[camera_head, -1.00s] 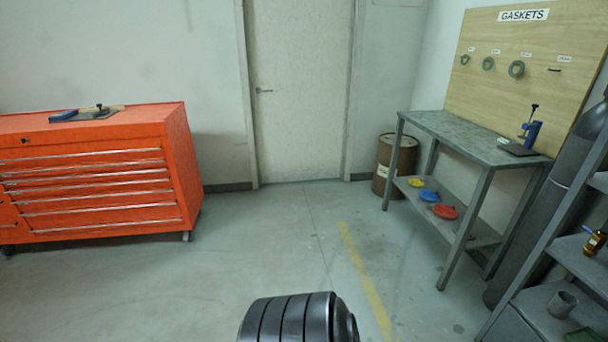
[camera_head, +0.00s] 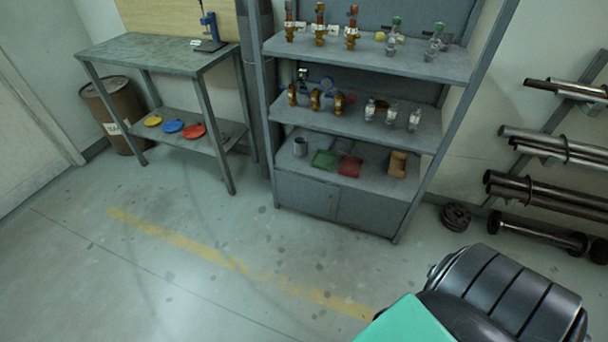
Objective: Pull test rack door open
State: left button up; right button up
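No rack that I can clearly identify as the test rack shows in the head view. A grey shelving unit (camera_head: 352,62) stands against the back wall, with valves and fittings on its upper shelves. Its base has two shut grey panels, a left one (camera_head: 305,195) and a right one (camera_head: 365,213), which look like cabinet doors; no handle can be made out on them. Neither of my grippers is in view.
A grey workbench (camera_head: 150,60) with coloured discs underneath stands left of the shelving, beside a brown drum (camera_head: 122,112). Pipes (camera_head: 540,190) are racked on the right wall, with dark flanges (camera_head: 455,216) on the floor. The floor (camera_head: 170,285) in front is clear.

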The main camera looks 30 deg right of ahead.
aim_at(317, 198)
jog(key=z, duration=1.15)
jog(key=i+l, duration=0.4)
jog(key=i, duration=0.2)
jog(key=i+l, duration=0.35)
jog(key=i, duration=0.2)
jog(key=i+l, duration=0.4)
jog(key=i, duration=0.2)
jog(key=j+u, duration=0.05)
